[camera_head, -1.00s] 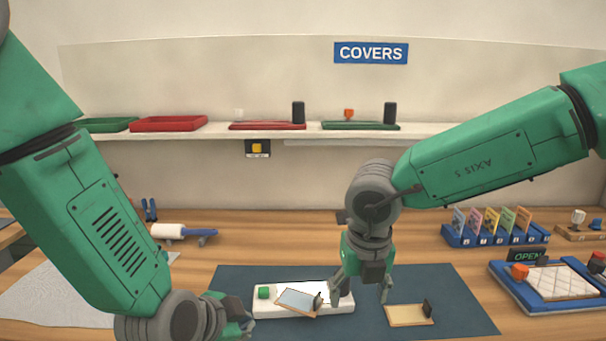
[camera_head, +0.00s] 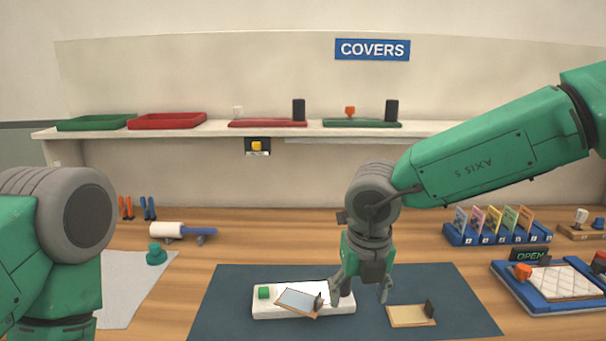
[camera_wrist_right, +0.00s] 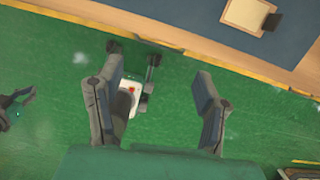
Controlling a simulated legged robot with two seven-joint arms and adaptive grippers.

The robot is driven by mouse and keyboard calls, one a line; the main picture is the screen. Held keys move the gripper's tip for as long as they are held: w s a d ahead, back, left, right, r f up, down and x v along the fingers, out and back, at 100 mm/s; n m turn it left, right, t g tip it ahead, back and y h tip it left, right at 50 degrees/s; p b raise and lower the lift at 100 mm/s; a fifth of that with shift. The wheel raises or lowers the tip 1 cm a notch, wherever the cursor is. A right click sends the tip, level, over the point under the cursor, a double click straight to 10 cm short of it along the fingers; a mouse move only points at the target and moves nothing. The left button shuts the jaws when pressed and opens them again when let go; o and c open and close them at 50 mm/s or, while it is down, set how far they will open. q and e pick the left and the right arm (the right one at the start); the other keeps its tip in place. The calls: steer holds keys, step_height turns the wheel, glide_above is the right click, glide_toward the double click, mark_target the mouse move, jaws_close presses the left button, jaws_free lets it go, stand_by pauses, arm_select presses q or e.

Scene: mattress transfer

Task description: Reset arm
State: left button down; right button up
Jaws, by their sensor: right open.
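My right gripper (camera_head: 362,291) hangs pointing down in front of the blue mat (camera_head: 235,322) in the head view. Its two fingers are spread with nothing between them; they also show apart in the right wrist view (camera_wrist_right: 155,85). One finger overlaps the right end of a white block (camera_head: 343,301) in the picture; I see no grip on it. My left arm (camera_head: 60,240) shows only as a large green and grey link at the left edge. Its gripper is out of the head view.
A tan board (camera_head: 407,316) lies on the mat. A blue tray (camera_head: 535,303) and card rack (camera_head: 497,235) stand right. The wrist view shows green floor (camera_wrist_right: 60,60) before the table edge.

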steer(key=s+d+f+n+t+h, duration=0.1)
steer(key=s+d+f+n+h, duration=0.15)
steer(key=d+f+n, duration=0.5)
steer(key=s+d+f+n+t+h, duration=0.1)
steer(key=s+d+f+n, duration=0.35)
steer(key=f+n, duration=0.5)
steer(key=s+d+f+n+g+y, duration=0.1)
steer(key=s+d+f+n, duration=0.15)
steer(key=s+n, duration=0.45)
steer(key=s+d+f+n+g+y, duration=0.1)
steer(key=s+d+f+n, duration=0.1)
steer(key=s+f+n, duration=0.5)
steer(key=s+d+f+n+g+y, duration=0.1)
steer(key=s+d+n, duration=0.3)
steer(key=s, duration=0.6)
arm_select(q)
step_height(320, 180, down, 6)
steer(key=s+b, duration=0.1)
steer(key=b, duration=0.4)
steer(key=shift+a+b, duration=0.3)
steer(key=shift+b, duration=0.05)
arm_select(e)
steer(key=shift+n, duration=0.3)
steer(key=f, duration=0.1)
steer(key=a+f, duration=0.1)
steer(key=f, duration=0.1)
steer(key=a+f, duration=0.1)
steer(key=f, duration=0.1)
steer(key=shift+w+f, duration=0.25)
steer(key=shift+w, duration=0.15)
